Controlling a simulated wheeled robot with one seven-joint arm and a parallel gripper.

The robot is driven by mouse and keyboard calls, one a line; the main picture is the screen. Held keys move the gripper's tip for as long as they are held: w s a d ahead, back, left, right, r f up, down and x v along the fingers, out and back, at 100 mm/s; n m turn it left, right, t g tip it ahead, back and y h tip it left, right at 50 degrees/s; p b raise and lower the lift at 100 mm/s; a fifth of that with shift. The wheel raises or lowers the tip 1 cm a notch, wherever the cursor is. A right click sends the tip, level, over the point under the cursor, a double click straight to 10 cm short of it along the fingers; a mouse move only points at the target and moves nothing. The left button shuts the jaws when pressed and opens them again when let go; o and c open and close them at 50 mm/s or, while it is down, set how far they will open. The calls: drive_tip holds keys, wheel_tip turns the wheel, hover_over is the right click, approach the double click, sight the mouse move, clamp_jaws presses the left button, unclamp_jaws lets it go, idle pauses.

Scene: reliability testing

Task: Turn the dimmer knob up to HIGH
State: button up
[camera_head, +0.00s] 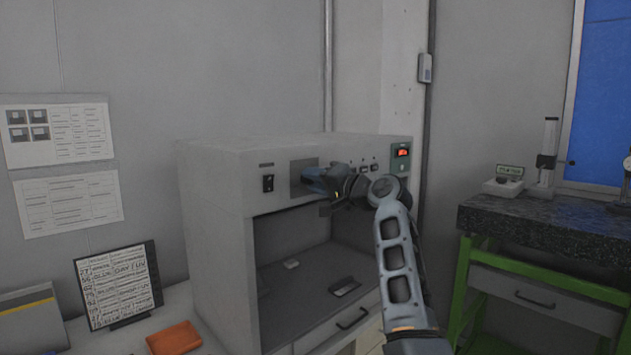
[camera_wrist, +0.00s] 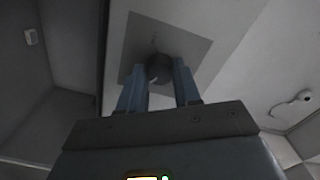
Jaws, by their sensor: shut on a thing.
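The dimmer knob (camera_wrist: 158,66) is a dark round knob on a grey square plate (camera_wrist: 190,45), seen in the wrist view. A small light mark shows on the knob; I cannot read any HIGH label. My gripper (camera_wrist: 161,76) has its two blue fingers on either side of the knob and is shut on it. In the head view my gripper (camera_head: 314,178) reaches the front panel of the grey cabinet (camera_head: 225,230), at the dark plate (camera_head: 299,177). The gripper hides the knob there.
Small switches (camera_head: 369,166) and a red-lit display (camera_head: 402,153) are to the right. The cabinet's open bay below holds small items. A green-framed bench (camera_head: 540,215) stands at right, an orange item (camera_head: 174,338) at lower left.

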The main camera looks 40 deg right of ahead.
drive_tip(key=shift+f, duration=0.1)
drive_tip(key=o, duration=1.1)
drive_tip(key=shift+c, duration=0.2)
drive_tip(key=s+b, duration=0.2)
drive_tip(key=s, duration=0.5)
drive_tip(key=shift+s+d, duration=0.15)
drive_tip(key=shift+s, duration=0.25)
